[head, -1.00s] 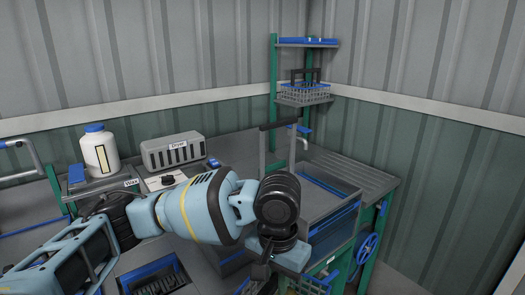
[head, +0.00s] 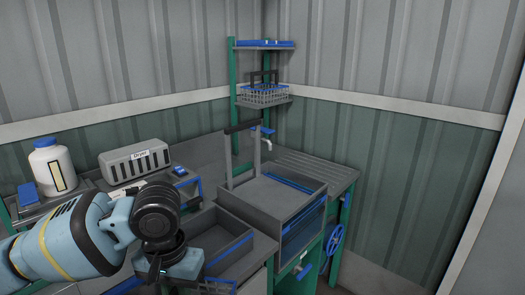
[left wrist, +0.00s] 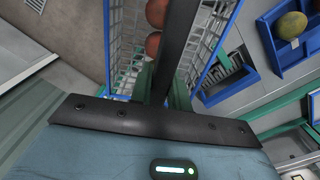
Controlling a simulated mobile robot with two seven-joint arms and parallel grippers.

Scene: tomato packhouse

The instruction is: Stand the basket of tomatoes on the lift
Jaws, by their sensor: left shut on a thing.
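My left gripper (left wrist: 164,88) is shut on the dark handle bar (left wrist: 179,45) of the basket. The basket (left wrist: 200,50) has pale wire mesh and a blue rim, and red tomatoes (left wrist: 152,45) show inside it. In the head view my left gripper (head: 156,270) is at the bottom left, and the basket under it is mostly hidden or out of frame. My right gripper is not in view.
Another wire basket (head: 263,96) stands on a corner shelf below a blue-edged upper shelf. Floor at right is clear.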

